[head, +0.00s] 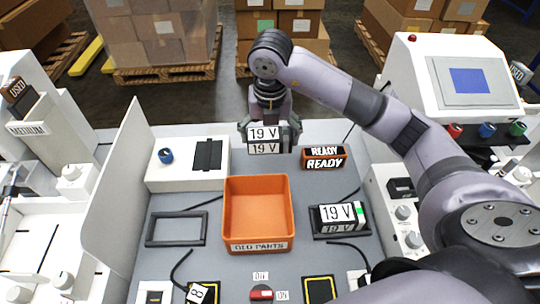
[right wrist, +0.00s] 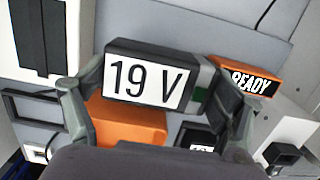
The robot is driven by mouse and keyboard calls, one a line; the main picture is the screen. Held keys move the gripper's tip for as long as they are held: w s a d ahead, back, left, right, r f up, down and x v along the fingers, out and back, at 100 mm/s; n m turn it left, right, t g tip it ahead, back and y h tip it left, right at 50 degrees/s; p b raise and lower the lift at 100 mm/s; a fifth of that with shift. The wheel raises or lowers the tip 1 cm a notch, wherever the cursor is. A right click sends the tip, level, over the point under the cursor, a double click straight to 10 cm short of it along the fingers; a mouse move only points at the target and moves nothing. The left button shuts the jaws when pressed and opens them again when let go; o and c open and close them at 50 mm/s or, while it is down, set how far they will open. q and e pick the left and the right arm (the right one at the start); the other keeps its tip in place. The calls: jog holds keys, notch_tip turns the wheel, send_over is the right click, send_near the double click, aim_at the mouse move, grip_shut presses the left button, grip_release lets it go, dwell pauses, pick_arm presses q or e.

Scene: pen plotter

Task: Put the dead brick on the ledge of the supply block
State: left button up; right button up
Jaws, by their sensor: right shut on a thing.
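My right gripper (head: 268,136) is shut on a dark brick with a white "19 V" label (head: 264,149), held above the back of the grey work surface. In the right wrist view the gripper (right wrist: 157,90) has a finger at each end of the held brick (right wrist: 145,82), which shows a grey end and a dark green patch. Another 19 V brick (head: 337,213), with a bright green patch, sits in a dark cradle at the right. A white block (head: 185,178) with a blue knob and black slotted plate stands at the back left; whether it is the supply block, I cannot tell.
An orange READY holder (head: 324,163) is right of my gripper. An empty dark frame (head: 176,229) lies at the left, beside a white partition (head: 118,195). Black cables lie in front.

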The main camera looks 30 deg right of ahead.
aim_at(270, 145)
notch_tip(270, 145, down, 3)
jog(key=shift+s+f, duration=0.1)
notch_tip(270, 145, down, 3)
jog(key=shift+f+p, duration=0.2)
jog(key=shift+p, duration=0.45)
jog(key=shift+f, duration=0.5)
pick_arm(q)
jog(key=shift+w+r, duration=0.65)
jog(key=shift+r, duration=0.25)
jog(key=shift+f, duration=0.1)
pick_arm(e)
jog(key=shift+f, duration=0.1)
pick_arm(q)
jog(key=shift+w+d, duration=0.1)
pick_arm(e)
jog(key=o, duration=1.3)
